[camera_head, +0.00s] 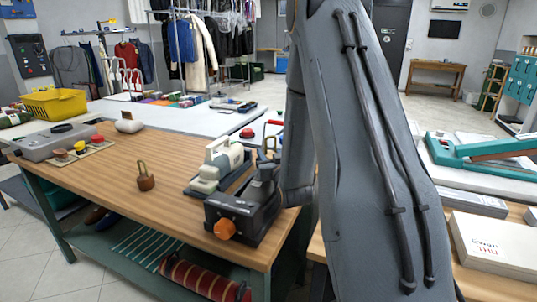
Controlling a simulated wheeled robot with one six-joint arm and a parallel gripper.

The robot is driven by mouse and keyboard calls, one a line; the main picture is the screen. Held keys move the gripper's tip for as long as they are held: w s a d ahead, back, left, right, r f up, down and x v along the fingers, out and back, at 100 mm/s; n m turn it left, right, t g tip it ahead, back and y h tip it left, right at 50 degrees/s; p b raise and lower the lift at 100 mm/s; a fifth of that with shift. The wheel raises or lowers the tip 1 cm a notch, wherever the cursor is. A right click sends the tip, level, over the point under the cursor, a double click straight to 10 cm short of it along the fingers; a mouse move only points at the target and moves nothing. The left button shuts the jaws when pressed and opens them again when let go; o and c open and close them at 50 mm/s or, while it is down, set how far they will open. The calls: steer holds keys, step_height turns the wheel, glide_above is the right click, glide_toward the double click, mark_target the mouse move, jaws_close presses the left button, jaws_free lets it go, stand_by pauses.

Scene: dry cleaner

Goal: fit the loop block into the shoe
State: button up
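A small brown block with a dark loop on top (146,183), which looks like the loop block, stands upright on the wooden workbench, left of the machines. A black fixture with an orange knob (243,212) sits at the bench's right front edge. It may be the shoe, but I cannot tell for sure, and no opening in it shows clearly. The loop block is apart from it, with bare wood between them. My grey arm fills the middle right of the view. My gripper is out of view, so nothing shows of its fingers.
A pale green machine (217,166) stands just behind the black fixture. A grey box (51,143) and a tray with several coloured knobs (78,152) are at the bench's left. A yellow basket (55,103) stands behind. The bench's front middle is clear.

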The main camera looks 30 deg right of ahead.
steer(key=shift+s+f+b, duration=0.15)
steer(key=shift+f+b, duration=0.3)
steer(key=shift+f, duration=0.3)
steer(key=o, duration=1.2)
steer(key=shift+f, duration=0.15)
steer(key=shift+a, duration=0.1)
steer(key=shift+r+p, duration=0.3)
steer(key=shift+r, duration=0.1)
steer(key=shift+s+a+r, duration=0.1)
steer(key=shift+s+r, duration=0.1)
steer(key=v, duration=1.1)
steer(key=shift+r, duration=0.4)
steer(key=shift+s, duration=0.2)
